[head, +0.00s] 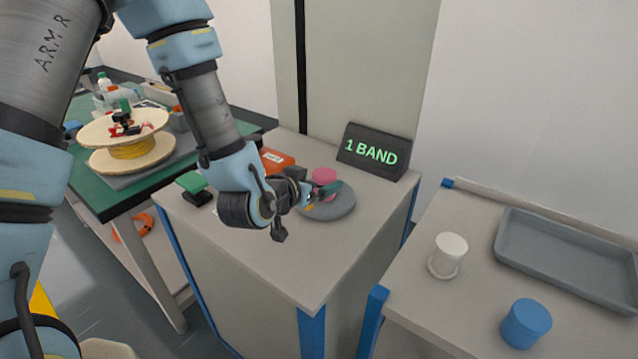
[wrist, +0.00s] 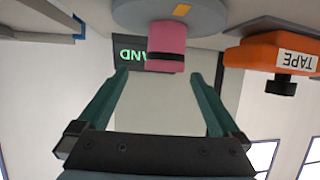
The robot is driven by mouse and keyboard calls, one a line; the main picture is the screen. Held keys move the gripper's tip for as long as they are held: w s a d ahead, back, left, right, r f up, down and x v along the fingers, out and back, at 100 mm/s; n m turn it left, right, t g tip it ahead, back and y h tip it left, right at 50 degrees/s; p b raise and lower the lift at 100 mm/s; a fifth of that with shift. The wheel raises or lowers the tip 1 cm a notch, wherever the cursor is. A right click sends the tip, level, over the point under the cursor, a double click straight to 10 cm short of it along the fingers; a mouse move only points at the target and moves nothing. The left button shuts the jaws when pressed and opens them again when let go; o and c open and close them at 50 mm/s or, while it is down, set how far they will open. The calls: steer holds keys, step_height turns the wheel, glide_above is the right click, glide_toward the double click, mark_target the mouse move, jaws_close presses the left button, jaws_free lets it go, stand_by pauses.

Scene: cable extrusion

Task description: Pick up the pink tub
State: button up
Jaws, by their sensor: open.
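The pink tub (head: 323,176) stands upright on a round grey disc (head: 338,209) on the middle cabinet. It also shows upside down in the wrist view (wrist: 166,40), with a black band around it. My gripper (head: 326,190) is at the near side of the tub, and one green finger hides part of it. In the wrist view my gripper (wrist: 158,77) is open and empty. The tub appears between the lines of the two fingers, at or just beyond their tips. No finger visibly presses on it.
A black sign (head: 374,152) reading "1 BAND" stands behind the disc. An orange tape box (wrist: 275,55) is beside it. A green-topped black block (head: 193,186) lies at the cabinet's left. On the right table are a white tub (head: 450,250), a blue tub (head: 526,322) and a grey tray (head: 570,262).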

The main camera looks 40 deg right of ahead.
mark_target(330, 174)
steer(key=shift+w+a+f+p+x, duration=0.1)
steer(key=shift+p+x, duration=0.4)
steer(key=shift+x, duration=0.9)
steer(key=shift+w+a+f+p+x, duration=0.1)
steer(key=shift+p+x, duration=0.4)
steer(key=shift+x, duration=0.9)
steer(key=shift+w+p+x, duration=0.1)
steer(key=shift+p+x, duration=0.4)
steer(key=shift+x, duration=0.9)
steer(key=c, duration=1.4)
steer(key=shift+r, duration=0.15)
